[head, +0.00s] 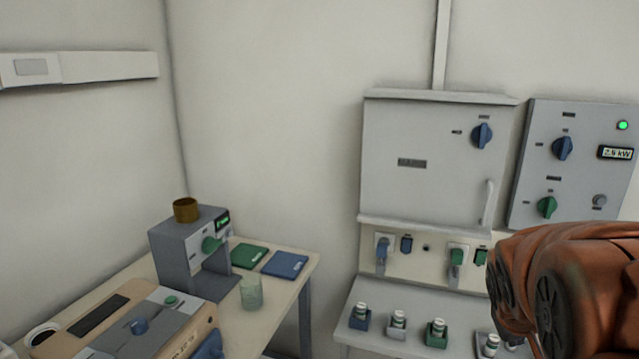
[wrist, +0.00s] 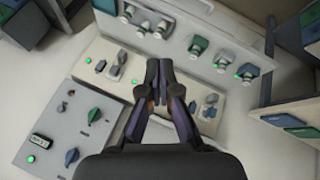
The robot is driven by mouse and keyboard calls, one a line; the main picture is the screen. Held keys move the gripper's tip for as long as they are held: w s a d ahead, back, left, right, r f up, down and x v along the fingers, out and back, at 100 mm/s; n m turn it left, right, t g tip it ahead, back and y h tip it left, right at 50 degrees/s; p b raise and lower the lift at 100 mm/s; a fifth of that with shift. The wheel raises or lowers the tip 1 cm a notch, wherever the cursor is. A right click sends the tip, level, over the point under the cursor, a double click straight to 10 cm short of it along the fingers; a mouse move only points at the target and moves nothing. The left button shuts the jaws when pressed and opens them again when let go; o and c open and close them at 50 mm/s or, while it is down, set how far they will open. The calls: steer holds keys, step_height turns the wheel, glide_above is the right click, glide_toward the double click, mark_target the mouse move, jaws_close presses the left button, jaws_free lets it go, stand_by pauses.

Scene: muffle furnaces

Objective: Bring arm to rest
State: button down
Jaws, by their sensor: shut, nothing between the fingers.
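My gripper (wrist: 158,85) shows in the wrist view, with its two dark fingers together and nothing between them. It is in front of the pale socket panel (wrist: 130,55), apart from it as far as I can tell. In the head view my orange arm (head: 560,285) fills the lower right, and the gripper itself is out of that view.
A grey wall cabinet (head: 420,155) and a control panel (head: 575,165) hang on the back wall. A shelf (head: 375,295) below holds several small jars in coloured holders. A table at left carries a grey machine (head: 175,262) and a greenish glass (head: 251,293).

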steer(key=s+a+f+g+y, duration=0.2)
steer(key=s+a+f+g, duration=0.1)
steer(key=s+a, duration=0.6)
steer(key=s+a+f+g+y, duration=0.3)
steer(key=s+a, duration=0.7)
steer(key=s, duration=0.2)
steer(key=shift+s+a+n+p, duration=0.15)
steer(key=shift+n+p, duration=0.15)
steer(key=shift+n, duration=0.1)
steer(key=c, duration=1.8)
jaws_free()
steer(key=shift+c, duration=0.2)
